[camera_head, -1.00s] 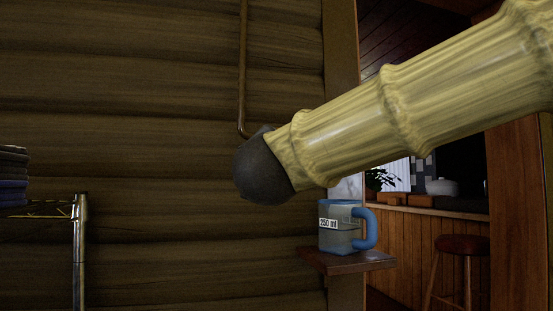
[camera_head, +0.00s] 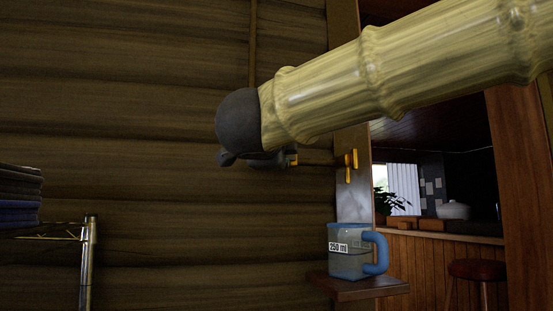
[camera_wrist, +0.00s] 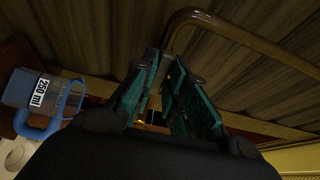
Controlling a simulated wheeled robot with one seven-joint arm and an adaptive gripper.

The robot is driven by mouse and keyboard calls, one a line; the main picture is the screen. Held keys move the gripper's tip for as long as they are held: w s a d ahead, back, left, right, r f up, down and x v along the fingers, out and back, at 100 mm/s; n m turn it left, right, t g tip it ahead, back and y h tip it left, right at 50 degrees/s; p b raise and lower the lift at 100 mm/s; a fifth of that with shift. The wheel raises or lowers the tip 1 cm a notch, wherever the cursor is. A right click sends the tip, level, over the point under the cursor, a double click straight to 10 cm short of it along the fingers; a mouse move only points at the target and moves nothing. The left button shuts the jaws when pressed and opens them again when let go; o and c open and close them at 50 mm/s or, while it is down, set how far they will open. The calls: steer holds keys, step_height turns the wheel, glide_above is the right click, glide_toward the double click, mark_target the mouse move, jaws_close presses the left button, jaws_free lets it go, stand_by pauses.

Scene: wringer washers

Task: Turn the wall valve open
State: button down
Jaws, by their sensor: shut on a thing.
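The wall valve (camera_head: 351,165) shows brass-yellow parts to the right of my gripper (camera_head: 250,157) in the head view, at the end of a short horizontal pipe. A smaller yellow piece sits right beside the gripper. My gripper's dark body covers the rest of the valve. In the wrist view my gripper (camera_wrist: 164,85) has its teal fingers close together, shut on part of the valve. A bit of yellow (camera_wrist: 141,121) shows low between them. The exact contact and the handle's angle are hidden.
A copper pipe (camera_head: 253,45) runs down the log wall and bends in the wrist view (camera_wrist: 235,32). A blue-handled measuring jug (camera_head: 348,252) stands on a small wooden shelf (camera_head: 365,288) below the valve. A metal rack (camera_head: 88,262) with folded cloths is at left.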

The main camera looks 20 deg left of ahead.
stand_by(0.6)
steer(key=c, duration=1.4)
jaws_free()
steer(key=shift+c, duration=0.2)
steer(key=v, duration=1.2)
steer(key=shift+r, duration=0.2)
